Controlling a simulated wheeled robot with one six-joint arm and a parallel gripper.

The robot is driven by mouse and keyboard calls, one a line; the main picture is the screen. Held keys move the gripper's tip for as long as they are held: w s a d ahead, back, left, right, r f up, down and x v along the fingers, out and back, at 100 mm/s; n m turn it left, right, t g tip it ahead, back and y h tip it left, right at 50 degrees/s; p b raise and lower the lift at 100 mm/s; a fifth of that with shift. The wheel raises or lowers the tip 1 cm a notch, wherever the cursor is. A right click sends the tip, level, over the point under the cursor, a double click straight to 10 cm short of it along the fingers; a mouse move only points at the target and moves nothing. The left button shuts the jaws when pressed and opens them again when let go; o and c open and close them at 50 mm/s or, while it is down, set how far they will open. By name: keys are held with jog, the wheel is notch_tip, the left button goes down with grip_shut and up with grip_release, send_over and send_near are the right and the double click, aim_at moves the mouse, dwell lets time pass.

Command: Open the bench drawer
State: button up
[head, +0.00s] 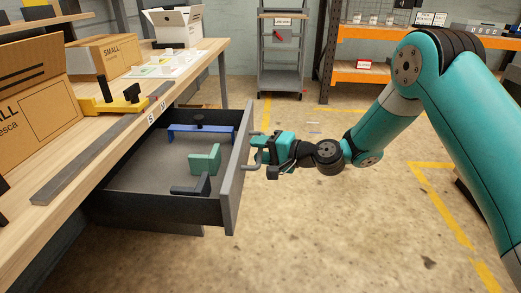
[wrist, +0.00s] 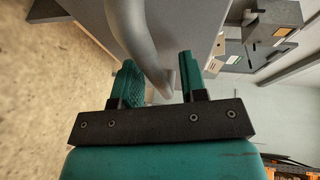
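The bench drawer (head: 233,185) is pulled well out from under the wooden bench, its inside in plain view. Its grey front panel also fills the upper middle of the wrist view (wrist: 190,22). The curved grey bar handle (wrist: 138,35) passes between the fingers of my gripper (wrist: 162,82). The fingers stand apart, with a narrow gap showing between the handle and the right finger. In the head view my gripper (head: 263,150) is at the outer side of the drawer front, and the handle there is partly hidden by it.
The drawer holds a blue bracket (head: 198,134), a green angled block (head: 205,160) and a dark block (head: 190,188). Cardboard boxes (head: 104,52) and a yellow fixture (head: 112,103) sit on the bench (head: 150,90). A grey rack (head: 281,60) stands behind.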

jog(key=shift+s, duration=0.1)
jog(key=v, duration=1.7)
jog(key=shift+d, duration=0.2)
jog(key=s+a+r+n+g+h, duration=0.2)
jog(key=s+a+r+n+g, duration=0.15)
jog(key=s+n, duration=0.2)
jog(key=s+a+r+n+g+h, duration=0.1)
jog(key=s+a+r+n+g, duration=0.3)
jog(key=s, duration=0.3)
jog(key=s+d+r+n+h, duration=0.25)
jog(key=s+h, duration=0.35)
jog(key=s, duration=0.7)
notch_tip(320, 180, up, 19)
jog(key=d+p, duration=0.1)
jog(key=p, duration=1.8)
jog(key=shift+s+g+p, duration=0.2)
jog(key=shift+g+p, duration=0.2)
jog(key=shift+g, duration=0.05)
